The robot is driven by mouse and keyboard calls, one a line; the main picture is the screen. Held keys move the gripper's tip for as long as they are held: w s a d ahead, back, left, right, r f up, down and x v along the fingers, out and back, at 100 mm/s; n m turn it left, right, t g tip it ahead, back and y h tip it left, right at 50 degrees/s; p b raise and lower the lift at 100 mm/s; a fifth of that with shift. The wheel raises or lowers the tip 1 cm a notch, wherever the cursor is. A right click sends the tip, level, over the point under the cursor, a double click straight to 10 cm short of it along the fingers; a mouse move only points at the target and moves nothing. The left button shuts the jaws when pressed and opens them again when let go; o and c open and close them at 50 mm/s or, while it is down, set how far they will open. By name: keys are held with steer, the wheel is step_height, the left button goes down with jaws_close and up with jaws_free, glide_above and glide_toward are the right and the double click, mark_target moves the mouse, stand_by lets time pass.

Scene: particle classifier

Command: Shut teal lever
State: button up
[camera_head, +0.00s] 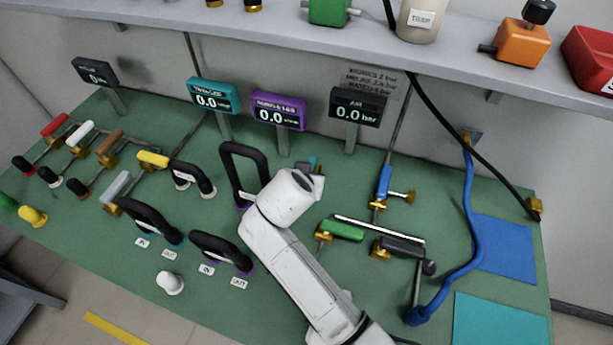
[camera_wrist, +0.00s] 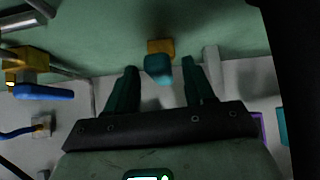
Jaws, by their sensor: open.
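The teal lever (camera_wrist: 158,68) shows in the wrist view as a short rounded handle on a brass valve body (camera_wrist: 160,46). My gripper (camera_wrist: 161,72) is open, with one dark finger on each side of the lever in the wrist view. Gaps show between the lever and both fingers. I cannot tell how deep it sits between them. In the head view my arm hides the fingers.
A black hose loop (camera_head: 244,172) stands just left of my arm. A green-handled valve (camera_head: 342,230) and a blue-handled valve (camera_head: 384,182) are to the right. Gauges, including a teal one (camera_head: 212,97), stand behind. A shelf (camera_head: 300,45) crosses above.

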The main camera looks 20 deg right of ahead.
steer(key=shift+r, duration=0.2)
steer(key=v, duration=1)
steer(key=shift+s+a, duration=0.2)
steer(key=shift+r, duration=0.1)
steer(key=shift+c, duration=0.5)
